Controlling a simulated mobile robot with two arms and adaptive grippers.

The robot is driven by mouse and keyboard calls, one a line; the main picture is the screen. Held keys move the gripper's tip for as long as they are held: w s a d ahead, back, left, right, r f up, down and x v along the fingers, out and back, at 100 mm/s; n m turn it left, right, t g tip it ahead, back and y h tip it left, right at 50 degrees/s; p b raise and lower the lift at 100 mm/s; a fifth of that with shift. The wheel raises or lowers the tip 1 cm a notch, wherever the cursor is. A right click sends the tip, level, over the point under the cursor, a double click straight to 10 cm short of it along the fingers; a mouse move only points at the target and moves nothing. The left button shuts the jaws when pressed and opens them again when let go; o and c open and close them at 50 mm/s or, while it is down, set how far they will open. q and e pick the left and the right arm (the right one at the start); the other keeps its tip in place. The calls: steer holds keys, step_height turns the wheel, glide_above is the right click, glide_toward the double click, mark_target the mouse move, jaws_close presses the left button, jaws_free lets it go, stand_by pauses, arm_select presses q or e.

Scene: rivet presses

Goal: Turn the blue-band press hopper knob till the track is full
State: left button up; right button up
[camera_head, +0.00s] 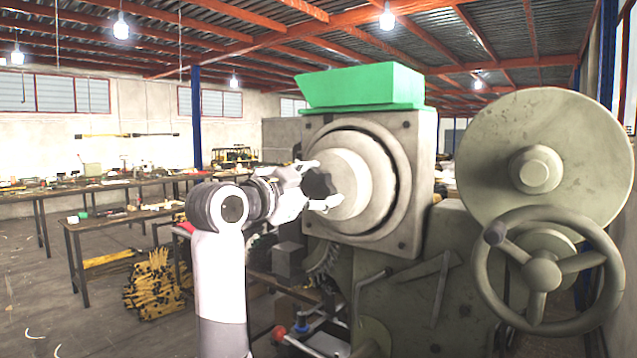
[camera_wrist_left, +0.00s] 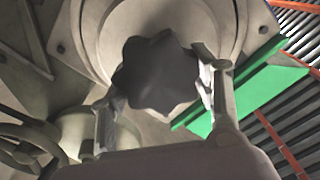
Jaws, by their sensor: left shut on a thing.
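A large grey press (camera_head: 405,225) fills the middle and right of the head view, with a green hopper (camera_head: 362,87) on top. A dark lobed knob (camera_head: 317,183) sits at the centre of its round pale housing (camera_head: 362,180). My left gripper (camera_head: 321,186) is shut on this knob, one finger above and one below. In the left wrist view the knob (camera_wrist_left: 157,76) lies between the two fingers, its lobes facing the camera. I cannot make out a blue band or the track's fill. My right gripper is not in view.
A big handwheel (camera_head: 541,275) and a round disc (camera_head: 545,160) stand on the press's right. A red ball handle (camera_head: 279,333) is low beside my arm. Workbenches (camera_head: 130,215) and a yellow heap (camera_head: 155,285) are at left, with open floor between.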

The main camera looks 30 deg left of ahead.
arm_select(q)
steer(key=shift+f+n, duration=0.1)
steer(key=shift+n, duration=0.6)
steer(key=o, duration=1.2)
steer(key=shift+a, duration=0.1)
steer(key=s, duration=0.8)
steer(key=s+a, duration=0.1)
steer(key=s, duration=0.3)
